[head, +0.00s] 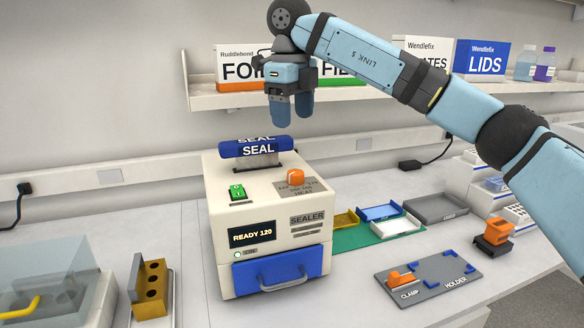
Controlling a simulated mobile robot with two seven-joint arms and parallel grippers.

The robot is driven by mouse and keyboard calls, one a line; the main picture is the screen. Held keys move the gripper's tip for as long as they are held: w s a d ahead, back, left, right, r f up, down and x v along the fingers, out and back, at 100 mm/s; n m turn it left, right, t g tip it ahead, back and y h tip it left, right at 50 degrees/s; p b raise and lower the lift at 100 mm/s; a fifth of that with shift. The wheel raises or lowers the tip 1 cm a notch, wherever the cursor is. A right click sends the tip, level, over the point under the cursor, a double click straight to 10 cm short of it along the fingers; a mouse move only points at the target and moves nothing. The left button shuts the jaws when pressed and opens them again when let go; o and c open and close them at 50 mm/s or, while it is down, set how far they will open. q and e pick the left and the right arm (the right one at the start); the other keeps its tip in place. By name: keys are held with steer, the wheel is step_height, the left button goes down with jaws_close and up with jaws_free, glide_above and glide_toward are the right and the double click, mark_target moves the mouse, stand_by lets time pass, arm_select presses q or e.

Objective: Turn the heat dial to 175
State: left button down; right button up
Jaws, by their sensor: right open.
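The white sealer (266,268) stands on the bench in the middle of the head view. Its display (252,235) reads READY 120. The orange heat dial (295,177) sits on the top right of the sealer, on a grey plate marked HEAT whose scale is too small to read and partly hidden by the dial. My right gripper (292,117) is open and empty, pointing down, above the sealer and the blue SEAL handle (257,149), clear of the dial. My left gripper is not in view.
A green switch (237,193) is left of the dial. A blue drawer (280,270) is on the sealer's front. A wall shelf (370,98) with boxes is behind my right arm. Trays (436,208), a clamp holder plate (428,277) and a brass block (150,289) stand around the sealer.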

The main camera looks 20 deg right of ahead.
mark_target(295, 172)
steer(key=f, duration=1.2)
steer(key=shift+w+d+f+b, duration=0.2)
steer(key=shift+w+d+b, duration=0.1)
steer(key=shift+w+b, duration=0.1)
steer(key=c, duration=0.9)
